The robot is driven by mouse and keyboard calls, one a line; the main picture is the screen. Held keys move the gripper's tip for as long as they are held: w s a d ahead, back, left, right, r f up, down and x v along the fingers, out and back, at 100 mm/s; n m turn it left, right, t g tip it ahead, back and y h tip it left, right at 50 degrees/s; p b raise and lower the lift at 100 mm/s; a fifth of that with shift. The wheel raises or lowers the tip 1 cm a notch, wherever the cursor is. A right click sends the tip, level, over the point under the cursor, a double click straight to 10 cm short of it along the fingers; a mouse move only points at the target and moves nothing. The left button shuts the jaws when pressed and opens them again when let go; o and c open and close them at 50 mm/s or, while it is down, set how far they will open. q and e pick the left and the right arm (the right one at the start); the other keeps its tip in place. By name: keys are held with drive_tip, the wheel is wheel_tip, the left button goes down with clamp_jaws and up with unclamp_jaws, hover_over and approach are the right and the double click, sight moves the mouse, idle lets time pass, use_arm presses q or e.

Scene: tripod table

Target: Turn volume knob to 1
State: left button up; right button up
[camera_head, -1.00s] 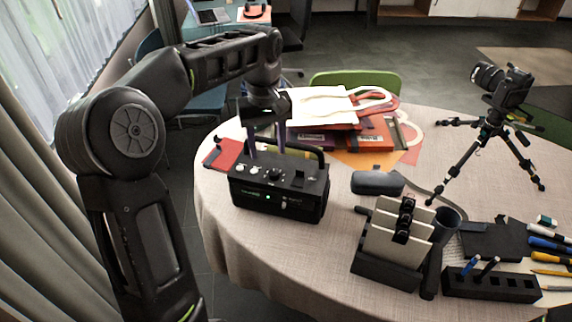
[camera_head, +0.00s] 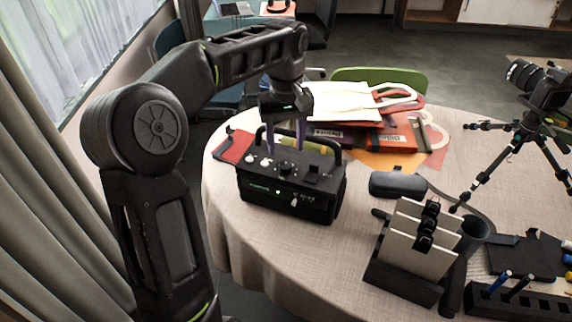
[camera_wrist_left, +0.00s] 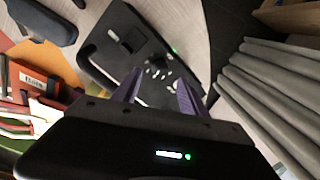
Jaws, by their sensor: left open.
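The black device box (camera_head: 262,200) with knobs stands near the left edge of the round table, with a carrying handle and a small green light on its front. White knobs (camera_head: 265,162) and a black knob (camera_head: 285,168) sit on its top panel. Which one is the volume knob, and its setting, I cannot read. My left gripper (camera_head: 285,146) is open and empty, pointing down above the rear of the panel. In the left wrist view, its purple fingers (camera_wrist_left: 160,80) are spread, with the small knobs (camera_wrist_left: 156,72) showing between and beyond them. My right gripper is out of view.
The table (camera_head: 330,250) also holds bags and books (camera_head: 350,110) at the back, a grey case (camera_head: 398,185), a rack with cards (camera_head: 415,240), a pen holder (camera_head: 510,303) and a camera on a tripod (camera_head: 530,130). Bare cloth lies in front of the box.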

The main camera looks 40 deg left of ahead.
sight(286, 165)
use_arm(q)
wheel_tip(286, 165, down, 6)
drive_tip(key=shift+f, duration=0.1)
drive_tip(key=shift+c, duration=0.2)
clamp_jaws()
idle(0.5)
